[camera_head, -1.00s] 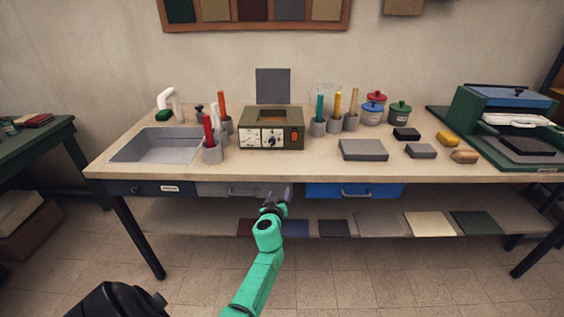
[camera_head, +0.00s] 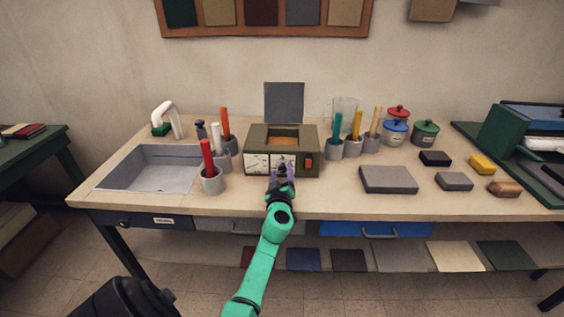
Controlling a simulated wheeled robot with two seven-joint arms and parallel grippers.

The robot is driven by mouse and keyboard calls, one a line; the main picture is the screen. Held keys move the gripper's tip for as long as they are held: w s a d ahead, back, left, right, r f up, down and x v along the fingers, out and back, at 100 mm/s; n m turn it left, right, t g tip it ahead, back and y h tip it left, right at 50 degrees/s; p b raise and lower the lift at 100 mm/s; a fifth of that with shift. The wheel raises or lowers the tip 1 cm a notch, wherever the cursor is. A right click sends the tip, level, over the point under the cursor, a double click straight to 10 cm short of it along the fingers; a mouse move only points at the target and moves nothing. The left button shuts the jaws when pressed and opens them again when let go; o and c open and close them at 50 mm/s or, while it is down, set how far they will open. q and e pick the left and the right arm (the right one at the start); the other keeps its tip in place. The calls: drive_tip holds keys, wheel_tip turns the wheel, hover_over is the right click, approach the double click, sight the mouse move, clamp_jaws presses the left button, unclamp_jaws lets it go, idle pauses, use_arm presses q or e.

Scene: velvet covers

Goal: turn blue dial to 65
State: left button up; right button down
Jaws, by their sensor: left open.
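An olive-green box (camera_head: 252,138) with a raised grey lid stands on the workbench left of the middle. Its front has white dial panels (camera_head: 257,162) and a red switch (camera_head: 308,160). My left gripper (camera_head: 283,168) is open in front of the box's right dial panel and covers part of it. I cannot tell whether it touches the box. No blue dial can be made out; the dials are too small and partly hidden to read. My right gripper is not in view.
A grey sink (camera_head: 150,168) is at the left. A cup with a red handle (camera_head: 211,182) stands left of the box. A grey block (camera_head: 388,180) lies to the right. Cups with tools and lidded pots (camera_head: 425,133) stand behind it. Bare bench lies in front of the box.

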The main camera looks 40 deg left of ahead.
use_arm(q)
drive_tip(key=shift+s+d+r, duration=0.15)
drive_tip(key=shift+r, duration=0.05)
drive_tip(key=c, duration=0.5)
clamp_jaws()
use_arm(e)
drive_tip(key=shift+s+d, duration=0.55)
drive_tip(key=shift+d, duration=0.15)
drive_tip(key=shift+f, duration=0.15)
